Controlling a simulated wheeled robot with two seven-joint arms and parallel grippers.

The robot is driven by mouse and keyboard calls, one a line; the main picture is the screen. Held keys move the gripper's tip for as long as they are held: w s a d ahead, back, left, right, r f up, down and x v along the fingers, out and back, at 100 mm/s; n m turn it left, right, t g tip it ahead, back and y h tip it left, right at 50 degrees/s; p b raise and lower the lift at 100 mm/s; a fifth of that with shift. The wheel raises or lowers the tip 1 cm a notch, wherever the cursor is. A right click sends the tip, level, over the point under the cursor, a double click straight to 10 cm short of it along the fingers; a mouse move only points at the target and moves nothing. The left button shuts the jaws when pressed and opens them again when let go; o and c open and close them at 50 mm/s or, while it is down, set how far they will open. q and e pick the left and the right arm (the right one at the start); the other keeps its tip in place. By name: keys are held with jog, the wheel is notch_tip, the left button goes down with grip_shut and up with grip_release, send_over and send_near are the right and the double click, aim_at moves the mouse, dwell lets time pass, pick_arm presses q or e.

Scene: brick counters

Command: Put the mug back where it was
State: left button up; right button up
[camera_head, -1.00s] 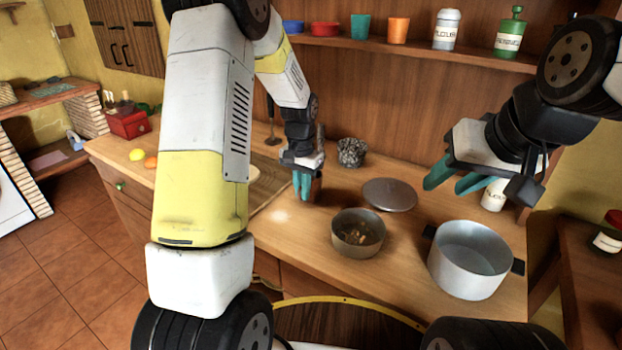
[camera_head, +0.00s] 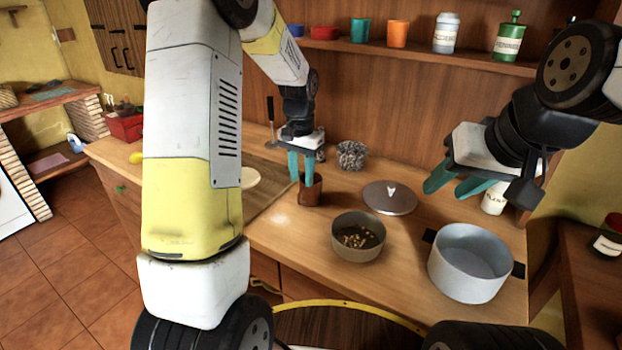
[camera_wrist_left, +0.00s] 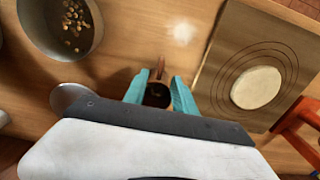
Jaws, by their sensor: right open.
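The brown mug (camera_head: 312,192) stands upright on the wooden counter, beside the pastry board. My left gripper (camera_head: 302,180) is directly above it with its teal fingers apart. In the left wrist view the mug (camera_wrist_left: 157,97) shows between the spread fingers, its handle pointing up in the picture, with gaps visible on both sides. The fingers seem to be at or just above the rim; exact height is hard to tell. My right gripper (camera_head: 447,186) is open and empty, above the right part of the counter.
A bowl with small pieces inside (camera_head: 358,252), a grey pot (camera_head: 466,283) and a round lid (camera_head: 391,199) stand to the mug's right. A patterned pot (camera_head: 351,155) is behind. The board (camera_head: 267,202) with a pale dough disc (camera_head: 243,178) lies to the left.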

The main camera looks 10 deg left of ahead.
pick_arm(q)
jog(key=s+r+n+t+h, duration=0.1)
jog(key=s+r+n+t, duration=0.15)
jog(key=s+r, duration=1.15)
jog(key=s+r+n+t+h, duration=0.1)
jog(key=s+r+t, duration=0.1)
jog(key=s, duration=0.8)
jog(key=shift+s+r+t, duration=0.35)
jog(key=shift+r+t, duration=0.05)
jog(key=shift+t, duration=0.35)
